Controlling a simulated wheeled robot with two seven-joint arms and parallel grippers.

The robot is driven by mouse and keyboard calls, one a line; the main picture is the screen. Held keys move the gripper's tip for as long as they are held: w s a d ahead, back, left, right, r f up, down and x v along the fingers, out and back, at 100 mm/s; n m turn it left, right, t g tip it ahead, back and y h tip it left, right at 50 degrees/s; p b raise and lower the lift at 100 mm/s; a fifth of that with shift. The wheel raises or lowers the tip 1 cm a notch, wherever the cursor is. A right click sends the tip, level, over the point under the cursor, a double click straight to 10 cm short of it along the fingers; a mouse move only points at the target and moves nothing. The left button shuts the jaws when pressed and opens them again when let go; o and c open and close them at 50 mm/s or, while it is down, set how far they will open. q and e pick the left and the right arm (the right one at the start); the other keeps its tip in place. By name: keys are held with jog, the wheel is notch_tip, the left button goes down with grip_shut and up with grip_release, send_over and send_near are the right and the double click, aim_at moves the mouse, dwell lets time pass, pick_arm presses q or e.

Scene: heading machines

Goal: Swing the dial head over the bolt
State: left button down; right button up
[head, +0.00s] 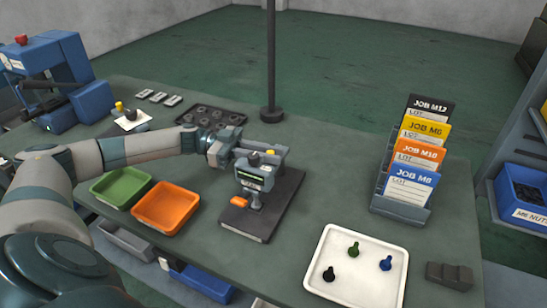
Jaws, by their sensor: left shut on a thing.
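The dial gauge stands on a dark flat base (285,200) near the middle of the bench. Its grey dial head (251,181) carries a small display facing me, with an orange part (239,202) low at its left. My left gripper (236,152) reaches in from the left and is shut at the upper back left of the dial head. The fingertips are small and partly hidden against the grey parts. I cannot make out a bolt under the head. My right gripper is not in view.
Green (121,187) and orange (167,208) trays lie left of the base. A white tray (325,285) with black, green and blue pieces is at front right. A job card rack (400,207) stands at right, and a dark pole (271,70) rises behind. Bench between base and rack is clear.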

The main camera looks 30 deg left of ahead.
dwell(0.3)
pick_arm(q)
jog(key=c, duration=1.6)
grip_release()
jog(key=shift+c, duration=0.2)
jog(key=shift+a, duration=0.1)
